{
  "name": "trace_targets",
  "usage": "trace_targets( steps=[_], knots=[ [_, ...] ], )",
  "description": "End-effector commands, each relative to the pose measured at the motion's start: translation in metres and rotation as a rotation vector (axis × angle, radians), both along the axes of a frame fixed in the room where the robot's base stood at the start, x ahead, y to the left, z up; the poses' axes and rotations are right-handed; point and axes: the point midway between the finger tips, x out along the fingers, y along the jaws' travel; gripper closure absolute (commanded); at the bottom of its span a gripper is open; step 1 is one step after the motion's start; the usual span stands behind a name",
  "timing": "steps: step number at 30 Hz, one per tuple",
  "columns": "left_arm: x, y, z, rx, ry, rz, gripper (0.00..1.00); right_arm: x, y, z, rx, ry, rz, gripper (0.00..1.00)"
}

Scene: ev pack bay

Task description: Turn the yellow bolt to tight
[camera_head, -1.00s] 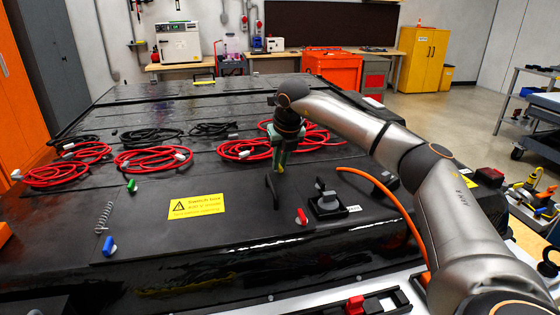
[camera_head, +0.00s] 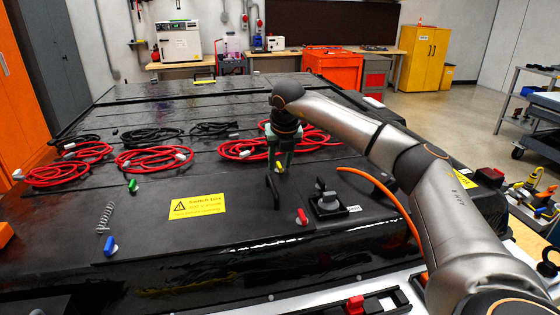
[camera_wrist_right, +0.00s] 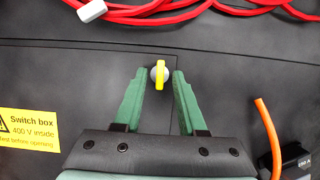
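The yellow bolt (camera_wrist_right: 160,73) has a yellow bar-shaped head on a round grey base. It stands on the black pack lid, its bar pointing up and down in the right wrist view. My right gripper (camera_wrist_right: 160,82) has its two green fingers apart, one on each side of the bolt, with gaps showing between fingers and bolt. In the head view my right gripper (camera_head: 275,180) points down over the lid and largely hides the bolt. My left gripper is not in view.
Similar red (camera_head: 302,217), green (camera_head: 132,186) and blue (camera_head: 110,246) pieces stand on the lid. A black switch (camera_head: 327,203) and an orange cable (camera_head: 385,190) are right of my gripper. Red cable coils (camera_head: 240,150) lie behind. A yellow warning label (camera_head: 197,206) is at left.

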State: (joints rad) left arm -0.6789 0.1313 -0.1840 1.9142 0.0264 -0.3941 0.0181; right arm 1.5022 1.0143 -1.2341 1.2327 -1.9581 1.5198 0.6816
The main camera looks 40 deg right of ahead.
Motion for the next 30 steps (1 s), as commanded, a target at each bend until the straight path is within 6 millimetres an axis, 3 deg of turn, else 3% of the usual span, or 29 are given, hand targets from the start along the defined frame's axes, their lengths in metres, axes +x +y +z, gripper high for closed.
trace_targets(
  steps=[11, 24, 30],
  knots=[
    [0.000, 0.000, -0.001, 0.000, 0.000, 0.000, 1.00, -0.002, 0.002, 0.007, 0.000, -0.002, 0.002, 0.57],
    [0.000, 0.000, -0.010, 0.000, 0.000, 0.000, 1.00, -0.031, 0.019, 0.088, 0.000, -0.005, 0.001, 0.57],
    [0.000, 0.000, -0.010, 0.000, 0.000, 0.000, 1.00, -0.039, 0.023, 0.111, 0.001, -0.003, 0.001, 0.57]
  ],
)
